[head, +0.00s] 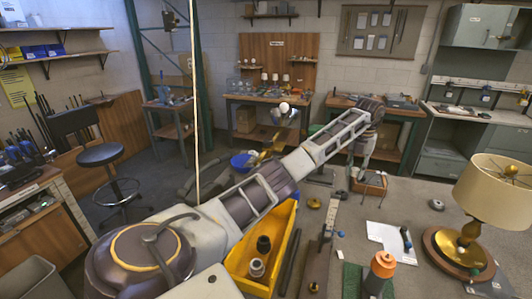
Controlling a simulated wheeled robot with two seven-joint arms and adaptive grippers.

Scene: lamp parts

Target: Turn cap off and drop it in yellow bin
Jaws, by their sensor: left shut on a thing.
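The yellow bin (236,264) stands at the bottom centre, partly behind my left arm, with dark and grey round parts (257,267) in it. An orange cap (383,259) sits on top of a dark upright body (376,282) at the bottom right of the bin. My left arm reaches across the bin to the far side of the table and bends down there. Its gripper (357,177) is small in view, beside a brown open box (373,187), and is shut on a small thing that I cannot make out. My right gripper is not in view.
A brass table lamp (467,235) with a cream shade stands at the right. White paper (388,240), a green mat (352,281) and small brass and dark parts lie on the grey table (420,200). A stool (101,155) and workbenches stand beyond.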

